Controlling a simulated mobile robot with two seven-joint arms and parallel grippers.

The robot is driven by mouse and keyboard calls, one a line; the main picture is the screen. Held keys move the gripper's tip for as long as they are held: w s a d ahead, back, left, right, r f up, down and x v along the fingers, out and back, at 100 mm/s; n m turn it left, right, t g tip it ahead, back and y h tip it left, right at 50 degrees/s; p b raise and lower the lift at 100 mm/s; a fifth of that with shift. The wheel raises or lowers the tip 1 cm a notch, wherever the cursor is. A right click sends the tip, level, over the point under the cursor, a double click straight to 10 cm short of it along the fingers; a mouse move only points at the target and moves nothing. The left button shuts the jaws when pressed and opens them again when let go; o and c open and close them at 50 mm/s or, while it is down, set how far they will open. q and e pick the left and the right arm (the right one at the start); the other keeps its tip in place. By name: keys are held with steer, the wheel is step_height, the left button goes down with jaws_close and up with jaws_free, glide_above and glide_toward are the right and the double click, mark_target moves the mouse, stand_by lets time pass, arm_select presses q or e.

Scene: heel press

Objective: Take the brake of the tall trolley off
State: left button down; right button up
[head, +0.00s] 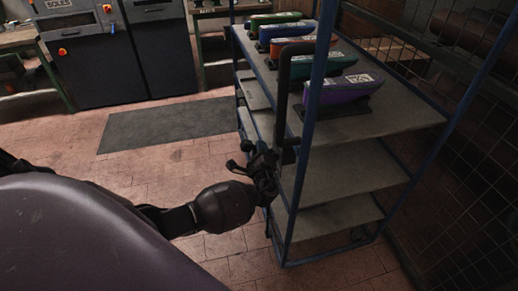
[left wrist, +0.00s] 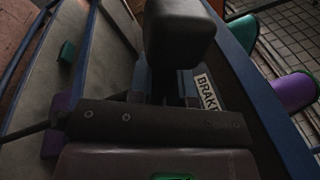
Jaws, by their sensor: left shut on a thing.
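The tall trolley (head: 385,122) has a blue frame and grey shelves, and stands right of centre in the head view. My left gripper (head: 270,163) is at its near left side, low by the black push handle (head: 282,90). In the left wrist view a black block, which looks like the brake lever's grip (left wrist: 180,35), stands in front of my gripper. My gripper is shut on the lever; the contact itself is mostly hidden. A white label reading "BRAK" (left wrist: 206,92), partly covered, is beside it on the blue frame. My right gripper is not in view.
Several coloured shoe-shaped pieces, one of them purple (head: 340,89), stand on the trolley's top shelf. A wire mesh wall (head: 465,190) is close on the right. Dark cabinets (head: 100,60) stand at the back left. The tiled floor and grey mat (head: 165,124) are clear.

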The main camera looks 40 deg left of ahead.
arm_select(q)
steer(key=c, duration=1.1)
jaws_free()
steer(key=shift+o, duration=0.2)
steer(key=v, duration=1)
steer(key=shift+s+d, duration=0.25)
